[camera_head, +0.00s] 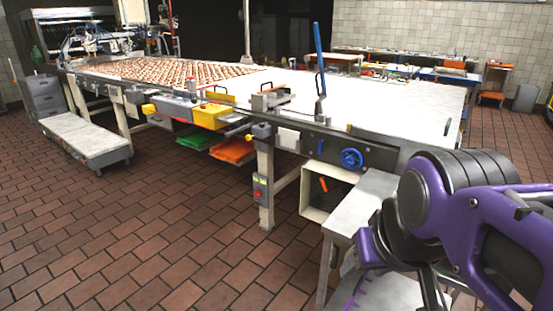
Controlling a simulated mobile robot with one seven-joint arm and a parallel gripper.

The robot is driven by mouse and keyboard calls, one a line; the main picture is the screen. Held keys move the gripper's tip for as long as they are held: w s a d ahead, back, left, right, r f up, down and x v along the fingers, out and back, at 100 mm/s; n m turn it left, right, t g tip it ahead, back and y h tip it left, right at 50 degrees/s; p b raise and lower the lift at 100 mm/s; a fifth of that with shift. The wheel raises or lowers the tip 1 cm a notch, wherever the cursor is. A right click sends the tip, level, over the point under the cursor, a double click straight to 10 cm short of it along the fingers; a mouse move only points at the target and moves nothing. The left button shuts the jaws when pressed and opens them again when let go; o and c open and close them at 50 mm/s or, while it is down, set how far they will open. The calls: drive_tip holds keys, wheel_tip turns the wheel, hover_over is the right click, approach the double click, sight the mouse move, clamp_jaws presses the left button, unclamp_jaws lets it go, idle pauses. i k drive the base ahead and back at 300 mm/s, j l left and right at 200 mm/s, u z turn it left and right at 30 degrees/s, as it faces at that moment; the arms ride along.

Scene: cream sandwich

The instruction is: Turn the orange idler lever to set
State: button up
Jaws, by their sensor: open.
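A small orange lever-like piece (323,184) shows tilted inside the cream open-fronted box under the near end of the long table. My gripper's fingertips cannot be made out.
A grey metal stand (368,208) is between my arm and the box. The long white table (400,108) carries rows of brown pieces at its far end. A tall blue lever (320,60) rises from its edge. The tiled floor (140,230) at left is clear.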

sight(323, 182)
drive_tip(key=i+j+u, duration=0.95)
drive_tip(key=u, duration=0.2)
drive_tip(key=i+u, duration=0.4)
drive_tip(key=i+z, duration=0.4)
drive_tip(key=i+j+z, duration=0.25)
drive_tip(key=i+z, duration=0.15)
drive_tip(key=i, duration=0.15)
drive_tip(key=i+l+z, duration=0.1)
drive_tip(key=z, duration=0.3)
drive_tip(key=i+z, duration=0.25)
drive_tip(key=z, duration=0.15)
drive_tip(key=i+j+z, duration=0.1)
drive_tip(key=z, duration=0.3)
drive_tip(key=i+z, duration=0.65)
drive_tip(key=i+j+z, duration=0.1)
drive_tip(key=i+z, duration=0.25)
drive_tip(key=k, duration=0.1)
